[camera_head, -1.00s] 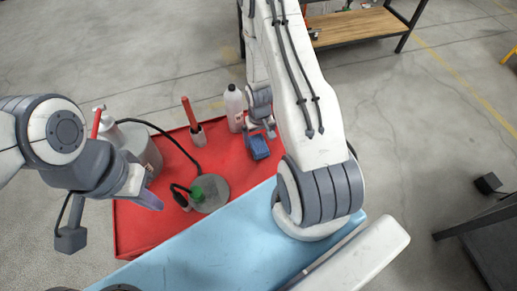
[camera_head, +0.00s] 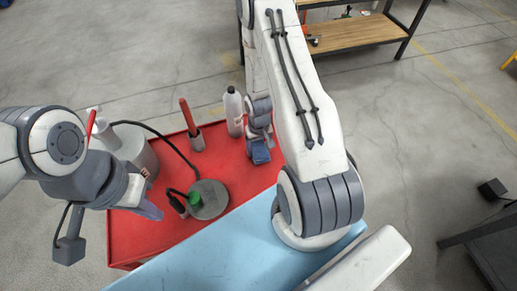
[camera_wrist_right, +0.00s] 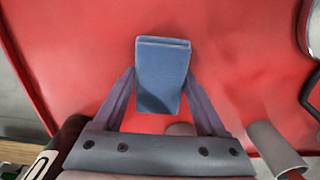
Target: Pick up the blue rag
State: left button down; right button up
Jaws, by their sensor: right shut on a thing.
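The blue rag (camera_head: 261,153) is a folded block at the far right part of the red tabletop. In the right wrist view the rag (camera_wrist_right: 162,75) lies between the two fingers of my right gripper (camera_wrist_right: 160,88), which press on its sides. In the head view my right gripper (camera_head: 259,142) is at the rag, partly hidden by its own wrist. Whether the rag is clear of the red surface is hard to tell. My left gripper (camera_head: 150,208) is over the left edge of the red top, away from the rag; its finger gap does not show clearly.
On the red top (camera_head: 140,238) stand a white bottle (camera_head: 233,112), a red-handled tool in a grey cup (camera_head: 190,122), a grey disc with a green knob (camera_head: 209,199) and a grey canister (camera_head: 135,150) with a black hose. A wooden bench (camera_head: 355,35) stands behind.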

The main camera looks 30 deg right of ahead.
aim_at(259, 148)
jog(key=shift+r+p, duration=0.45)
jog(key=shift+r, duration=0.15)
notch_tip(259, 148, up, 3)
jog(key=p, duration=0.3)
jog(key=shift+r, duration=0.15)
jog(key=s+d+r+p, duration=0.1)
jog(key=s+d+r, duration=0.5)
jog(key=s+d, duration=0.2)
jog(key=shift+s+r, duration=0.2)
jog(key=shift+r, duration=0.05)
jog(key=shift+d, duration=0.1)
